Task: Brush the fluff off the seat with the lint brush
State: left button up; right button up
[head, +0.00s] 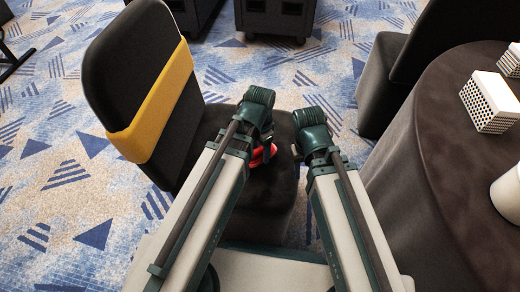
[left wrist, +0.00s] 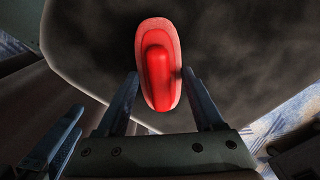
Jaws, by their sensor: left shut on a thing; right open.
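The red lint brush (head: 259,157) is over the dark chair seat (head: 283,190) in the head view, partly hidden by my left arm. In the left wrist view the brush (left wrist: 157,60) has a bright red handle on a paler red oval base. My left gripper (head: 266,142) is shut on the brush, with a finger on each side of it. My right gripper (head: 297,151) is open and empty to the right of it, above the seat. The seat (left wrist: 250,60) has paler smudges in the left wrist view; I cannot tell fluff from shading.
The chair back (head: 120,65) with a yellow band (head: 158,105) rises at the left. A round table with a dark cloth (head: 455,150) stands at the right, holding white perforated boxes (head: 490,102). Another dark chair (head: 382,80) and black cases (head: 277,18) are behind. Patterned carpet lies between.

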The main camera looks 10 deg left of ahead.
pick_arm(q)
jog(key=shift+r+p, duration=1.65)
jog(key=shift+r, duration=0.4)
jog(key=shift+r+p, duration=1.5)
